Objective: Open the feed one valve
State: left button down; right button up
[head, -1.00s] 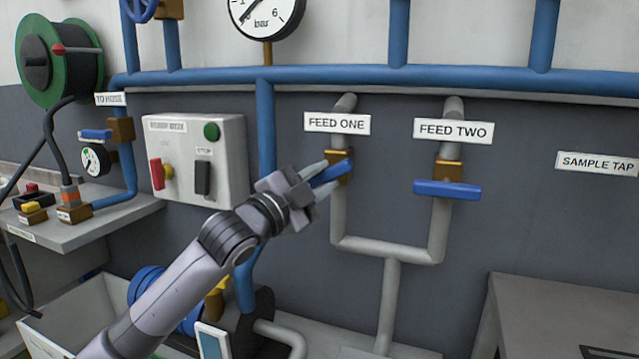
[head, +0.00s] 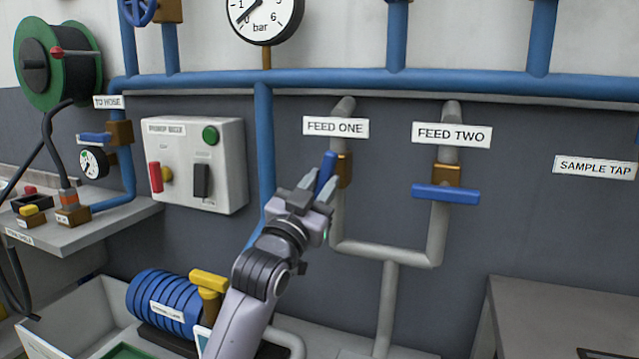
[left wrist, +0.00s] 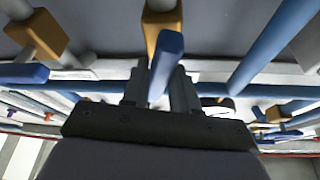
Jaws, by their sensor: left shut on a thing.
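The feed one valve has a brass body (head: 345,170) on a grey pipe, under the FEED ONE label (head: 336,127). Its blue lever (head: 327,172) now stands close to upright, in line with the pipe. My left gripper (head: 318,188) is shut on this lever, with a finger on each side of it. In the left wrist view the blue lever (left wrist: 168,58) lies between the two dark fingers, with the brass body (left wrist: 162,22) behind it. My right gripper is not in view.
The feed two valve's blue lever (head: 445,193) lies crosswise to the right, under the FEED TWO label (head: 452,134). A switch box (head: 197,165) is on the wall to the left. A grey table (head: 560,315) stands at lower right. A pressure gauge (head: 264,15) hangs above.

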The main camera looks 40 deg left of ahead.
aim_at(321, 186)
pick_arm(q)
jog(key=shift+n, duration=0.6)
jog(key=c, duration=1)
grip_release()
jog(key=shift+d, duration=0.1)
jog(key=shift+o, duration=0.2)
jog(key=shift+s, duration=0.1)
jog(key=v, duration=0.5)
jog(key=shift+s+f+b, duration=0.1)
jog(key=shift+f+b, duration=0.1)
jog(key=shift+b, duration=0.1)
jog(key=shift+v, duration=0.8)
